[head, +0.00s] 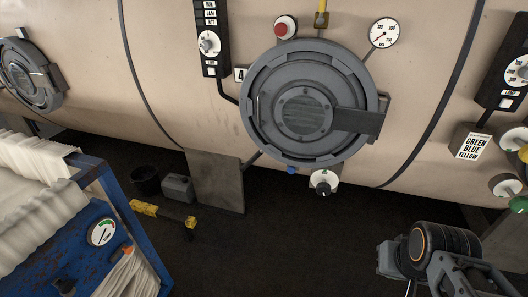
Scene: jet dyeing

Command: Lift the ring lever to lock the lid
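The round grey lid (305,112) sits closed against the beige vessel wall, with a thick notched ring (262,77) around it. A broad dark hinge arm (355,122) crosses its right side. A short dark bar (252,160) sticks out down and left from the ring's lower left edge; it may be the ring lever, but I cannot tell for sure. My arm shows at the lower right, well below and apart from the lid. No gripper fingers can be made out there.
A red button (285,27), a pressure gauge (384,32) and a black-knobbed valve (323,183) surround the lid. A blue cart (97,180) with white fabric stands at the left. A grey panel (216,181) stands below the lid. The dark floor (300,250) in the middle is clear.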

